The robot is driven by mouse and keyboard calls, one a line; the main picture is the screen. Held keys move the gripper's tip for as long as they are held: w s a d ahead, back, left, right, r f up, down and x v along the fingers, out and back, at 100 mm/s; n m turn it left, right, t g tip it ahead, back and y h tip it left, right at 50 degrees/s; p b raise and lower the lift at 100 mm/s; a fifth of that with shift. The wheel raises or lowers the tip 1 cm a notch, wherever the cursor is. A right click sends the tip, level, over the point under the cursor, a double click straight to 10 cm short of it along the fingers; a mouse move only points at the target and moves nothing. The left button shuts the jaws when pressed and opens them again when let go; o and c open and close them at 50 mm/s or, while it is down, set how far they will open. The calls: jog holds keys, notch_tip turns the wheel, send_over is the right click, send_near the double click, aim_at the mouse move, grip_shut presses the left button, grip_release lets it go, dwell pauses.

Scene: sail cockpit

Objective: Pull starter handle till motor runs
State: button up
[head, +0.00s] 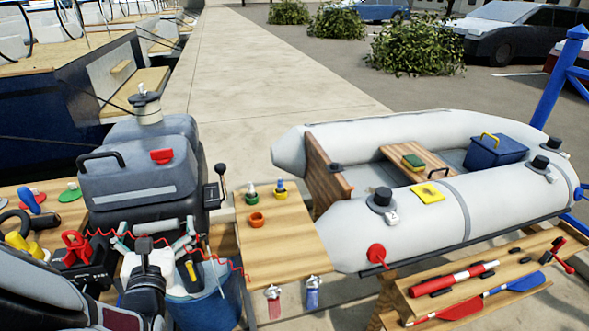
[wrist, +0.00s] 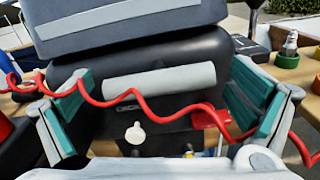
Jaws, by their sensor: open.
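The motor (head: 140,175) has a grey cowl over a black body and stands at the left in the head view. A pale grey cylindrical grip, which looks like the starter handle (wrist: 160,82), lies level across the motor's black front in the wrist view. My gripper (head: 156,232) is open before the motor. Its teal-padded fingers stand left and right of the handle, apart from it. In the wrist view, a red coiled cord (wrist: 150,103) runs across the gap, passing below the handle. The handle's line is hidden.
A white knob (wrist: 135,133) and a red part (wrist: 210,117) sit below the handle. A blue bucket (head: 205,305) stands below my gripper. A wooden board (head: 285,245) with small coloured fittings is to the right, then a grey inflatable boat (head: 440,215). Tools crowd the left.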

jog(key=p+v, duration=0.4)
jog(key=v, duration=1)
jog(key=w+d+r+m+g+h+p, duration=0.1)
jog(key=w+d+r+m+g+h, duration=0.1)
jog(key=d, duration=0.6)
jog(key=w+d+r+m+g+h+p, duration=0.1)
jog(key=w+d+r+m+g+h, duration=0.1)
jog(key=w+d+r+m+h, duration=0.2)
jog(key=w+d+r+m+g+h, duration=0.2)
jog(key=d+r+m+h, duration=0.4)
jog(key=d, duration=0.8)
jog(key=w+m+h, duration=0.1)
jog(key=m, duration=0.2)
jog(key=shift+r+h+p, duration=0.2)
jog(key=shift+h+p, duration=0.1)
jog(key=shift+p, duration=0.1)
jog(key=shift+w, duration=0.15)
